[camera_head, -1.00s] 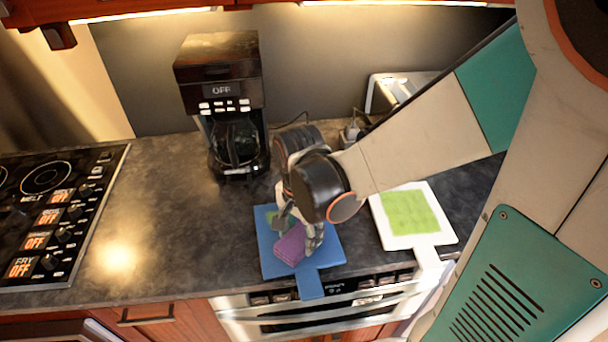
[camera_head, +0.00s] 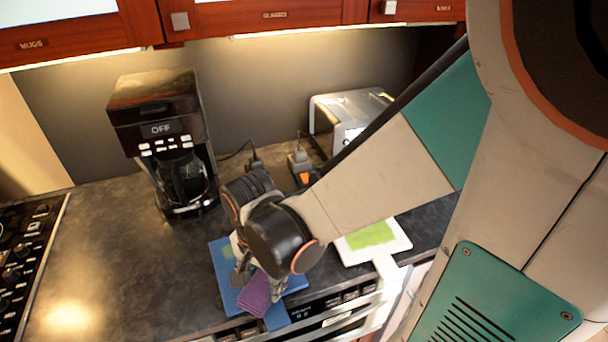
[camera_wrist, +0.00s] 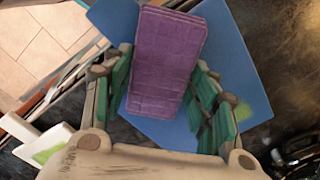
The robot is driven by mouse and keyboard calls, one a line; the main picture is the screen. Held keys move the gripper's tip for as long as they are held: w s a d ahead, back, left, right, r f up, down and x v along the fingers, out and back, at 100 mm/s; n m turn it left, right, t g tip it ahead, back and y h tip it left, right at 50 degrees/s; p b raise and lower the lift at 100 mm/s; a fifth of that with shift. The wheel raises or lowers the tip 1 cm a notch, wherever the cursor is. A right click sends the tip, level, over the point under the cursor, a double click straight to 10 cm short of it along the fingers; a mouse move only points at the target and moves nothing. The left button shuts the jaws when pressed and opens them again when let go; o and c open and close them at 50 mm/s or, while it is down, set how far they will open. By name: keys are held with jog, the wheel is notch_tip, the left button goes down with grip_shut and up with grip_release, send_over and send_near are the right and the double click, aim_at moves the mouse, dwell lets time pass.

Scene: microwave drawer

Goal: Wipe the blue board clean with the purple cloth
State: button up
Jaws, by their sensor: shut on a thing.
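The blue board (camera_head: 223,290) lies on the counter near its front edge, its handle toward the front. A small green smear shows on its far left part (camera_head: 228,252); in the wrist view a green smear (camera_wrist: 264,106) lies near the board's edge. My gripper (camera_wrist: 162,92) is shut on the purple cloth (camera_wrist: 168,55), a folded block between the fingers. In the head view the cloth (camera_head: 254,295) is over the board's front part, near the handle. My wrist hides much of the board. I cannot tell whether the cloth touches it.
A white board (camera_head: 394,246) with a green patch lies to the right. A coffee maker (camera_head: 160,125) stands behind on the left and a toaster (camera_head: 330,112) at the back right. A stove (camera_head: 30,235) is at far left. The counter (camera_head: 120,260) left of the blue board is clear.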

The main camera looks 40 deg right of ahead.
jog(key=shift+w+a, duration=0.2)
jog(key=shift+a, duration=1.1)
jog(key=shift+w+d+b, duration=0.2)
jog(key=shift+w+b, duration=0.15)
jog(key=shift+w, duration=0.75)
jog(key=shift+w+d, duration=0.2)
jog(key=shift+w, duration=0.45)
jog(key=shift+w+d, duration=0.2)
jog(key=shift+w, duration=0.45)
jog(key=shift+w+d+b, duration=0.35)
jog(key=shift+w+d, duration=0.1)
jog(key=shift+w, duration=1.3)
jog(key=shift+w+d+b, duration=0.3)
jog(key=shift+w+d, duration=0.15)
jog(key=shift+w, duration=1.3)
jog(key=shift+w+d+b, duration=0.35)
jog(key=shift+w+d, duration=0.1)
jog(key=shift+w, duration=1.3)
jog(key=shift+r, duration=0.1)
notch_tip(320, 180, up, 8)
jog(key=p, duration=0.6)
jog(key=shift+f, duration=0.25)
